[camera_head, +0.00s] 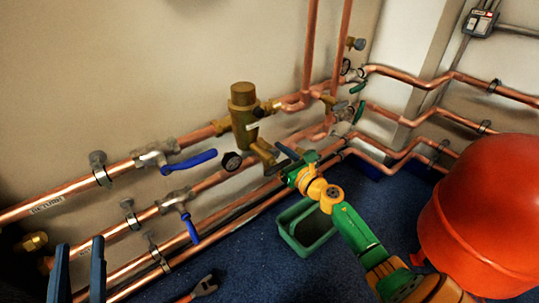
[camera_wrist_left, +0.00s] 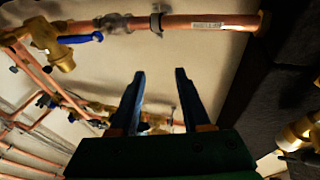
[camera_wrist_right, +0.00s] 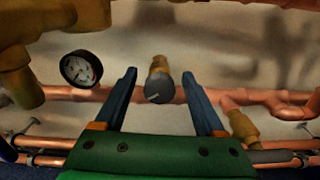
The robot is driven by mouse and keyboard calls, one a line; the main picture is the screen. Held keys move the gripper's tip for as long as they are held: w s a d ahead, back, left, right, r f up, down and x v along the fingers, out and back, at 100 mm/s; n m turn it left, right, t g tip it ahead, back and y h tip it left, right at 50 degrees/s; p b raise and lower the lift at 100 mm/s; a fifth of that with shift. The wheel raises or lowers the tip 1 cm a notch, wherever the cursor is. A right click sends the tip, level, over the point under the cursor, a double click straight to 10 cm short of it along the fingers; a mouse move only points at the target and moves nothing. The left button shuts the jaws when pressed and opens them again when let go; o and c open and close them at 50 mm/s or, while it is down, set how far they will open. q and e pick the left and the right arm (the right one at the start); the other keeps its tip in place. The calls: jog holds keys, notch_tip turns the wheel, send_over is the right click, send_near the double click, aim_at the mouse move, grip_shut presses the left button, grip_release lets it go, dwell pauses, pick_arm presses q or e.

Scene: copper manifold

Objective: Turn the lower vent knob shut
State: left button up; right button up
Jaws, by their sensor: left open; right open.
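A round dark grey knob (camera_wrist_right: 157,88) on a brass stem shows in the right wrist view, with a pale, slightly tilted line on its face. I take it as the lower vent knob. My right gripper (camera_wrist_right: 160,76) is open, with one blue finger on each side of the knob; gaps show on both sides, and neither finger visibly touches it. In the head view my right gripper (camera_head: 288,163) is beside the lower pipes and I cannot make out this knob. Another grey knob (camera_head: 360,45) sits higher. My left gripper (camera_head: 77,247) is open and empty at lower left.
A pressure gauge (camera_wrist_right: 81,68) is left of the knob. Copper pipes run along the wall, with blue-handled valves (camera_head: 190,162) and a brass mixing valve (camera_head: 244,112). A green bucket (camera_head: 318,247), a red-handled wrench (camera_head: 204,287) and a red tank (camera_head: 485,215) stand or lie nearby.

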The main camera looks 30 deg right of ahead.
jog(key=shift+w, duration=0.15)
grip_shut()
